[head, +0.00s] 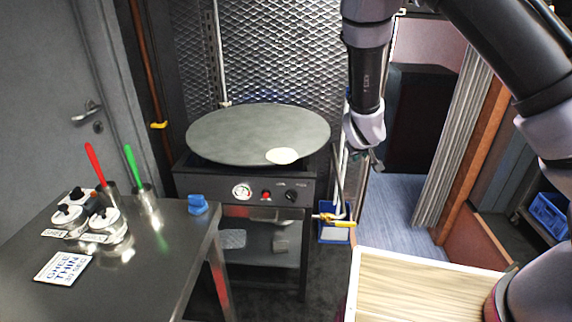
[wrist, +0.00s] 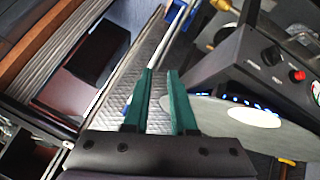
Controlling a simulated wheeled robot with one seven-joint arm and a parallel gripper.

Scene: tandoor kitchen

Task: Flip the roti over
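The roti (head: 282,156) is a small pale round lying flat on the front right part of the big round grey griddle (head: 240,132). In the wrist view the roti (wrist: 252,117) shows as a thin pale oval on the griddle (wrist: 212,118), right of the fingers. My gripper (head: 376,163) hangs in the air to the right of the griddle, apart from it and from the roti. In the wrist view my gripper (wrist: 160,75) has two green fingers standing apart with nothing between them.
The stove (head: 245,188) has knobs in front. A steel table (head: 140,262) at left holds jars, a red-handled tool (head: 95,163), a green-handled tool (head: 132,166) and a blue block (head: 198,204). A wooden-topped surface (head: 425,290) is at lower right.

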